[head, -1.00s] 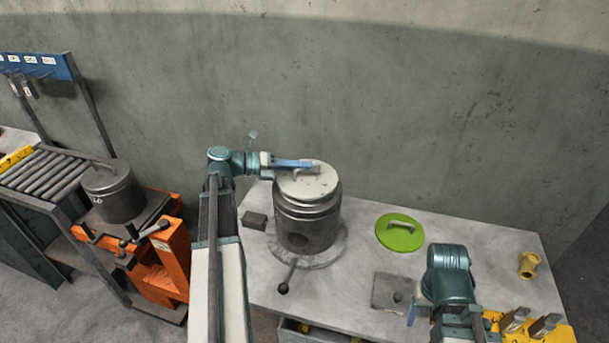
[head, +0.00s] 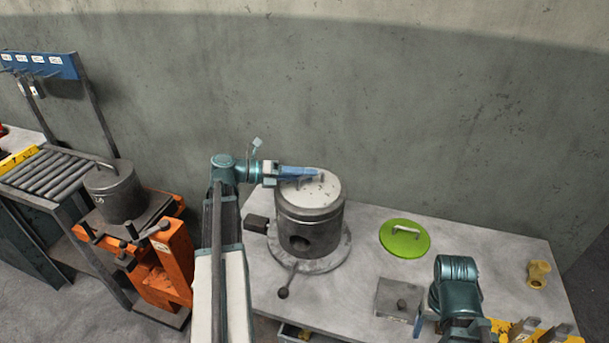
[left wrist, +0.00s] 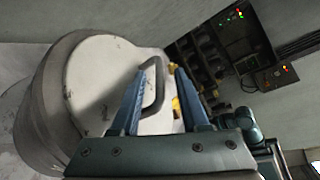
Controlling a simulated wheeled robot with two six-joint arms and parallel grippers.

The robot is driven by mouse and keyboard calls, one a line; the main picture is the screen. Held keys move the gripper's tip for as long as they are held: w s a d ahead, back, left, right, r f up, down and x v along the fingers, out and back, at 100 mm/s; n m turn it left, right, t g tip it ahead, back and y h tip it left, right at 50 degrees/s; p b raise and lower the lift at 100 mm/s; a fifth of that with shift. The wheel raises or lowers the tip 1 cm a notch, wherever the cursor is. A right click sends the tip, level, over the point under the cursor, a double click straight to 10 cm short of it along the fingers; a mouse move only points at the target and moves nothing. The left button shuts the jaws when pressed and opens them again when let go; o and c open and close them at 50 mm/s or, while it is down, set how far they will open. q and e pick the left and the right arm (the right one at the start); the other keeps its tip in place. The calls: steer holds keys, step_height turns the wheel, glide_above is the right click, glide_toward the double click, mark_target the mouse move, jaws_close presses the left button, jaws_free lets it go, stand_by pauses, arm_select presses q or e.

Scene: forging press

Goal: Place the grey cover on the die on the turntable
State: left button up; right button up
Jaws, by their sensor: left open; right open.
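The grey cover (head: 312,192) lies on top of the dark grey cylindrical die (head: 318,235), which stands on the round turntable (head: 338,262). The cover looks level, with no clear gap at its edge. My left gripper (head: 318,173) is at the cover's handle, coming in from the left. In the left wrist view its blue fingers (left wrist: 157,100) are open on either side of the handle (left wrist: 157,72), and the pale cover (left wrist: 95,75) fills the left. My right gripper (head: 417,326) is open at the lower right, mostly hidden by its own wrist and away from the cover.
A green cover (head: 404,238) lies on the table right of the turntable. A square plate (head: 392,297) is near my right arm, and a brass fitting (head: 538,273) stands far right. A dark block (head: 257,223) and the turntable lever (head: 284,292) are left of the die.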

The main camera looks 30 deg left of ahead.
arm_select(q)
steer(key=shift+r, duration=0.1)
steer(key=shift+a+r, duration=0.1)
steer(key=shift+r, duration=0.05)
steer(key=p+v, duration=0.2)
steer(key=v, duration=0.9)
steer(key=shift+s+a+p, duration=0.3)
steer(key=shift+s+p, duration=0.05)
steer(key=shift+p, duration=0.05)
